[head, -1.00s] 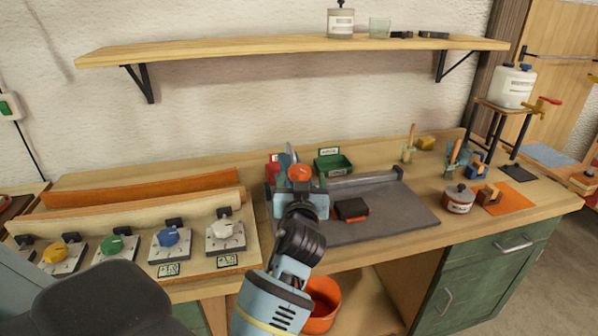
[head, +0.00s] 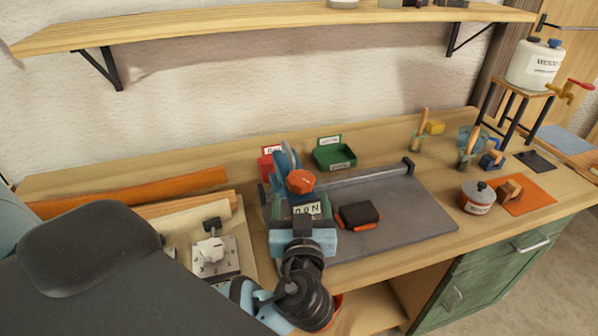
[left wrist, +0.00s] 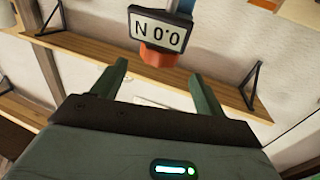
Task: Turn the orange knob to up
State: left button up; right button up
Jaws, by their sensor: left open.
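The orange knob (head: 300,181) is at the back of the bench, beside a blue upright part, just above a small display reading 0.0 N (head: 307,210). Its pointing direction is too small to tell. My left gripper (head: 303,213) is open and empty in front of the display, just short of the knob. In the left wrist view the knob (left wrist: 158,57) and the display (left wrist: 160,30) show beyond the gap between the two open fingers (left wrist: 158,70); I see no contact. My right gripper is not in view.
A white knob (head: 211,250) on a panel stands left of the gripper; my dark arm link hides the panel's left part. A black and orange block (head: 357,215) lies on the grey plate (head: 410,215). Green (head: 335,157) and red (head: 266,163) bins stand behind. The shelf (head: 270,28) is above.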

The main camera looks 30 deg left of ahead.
aim_at(301, 189)
pick_arm(q)
jog(key=p+x, duration=0.1)
jog(key=x, duration=0.5)
jog(key=shift+r, duration=0.15)
jog(key=shift+x, duration=0.85)
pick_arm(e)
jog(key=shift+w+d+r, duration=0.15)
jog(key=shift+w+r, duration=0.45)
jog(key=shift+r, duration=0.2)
pick_arm(q)
jog(key=c, duration=1)
jog(key=shift+o, duration=0.2)
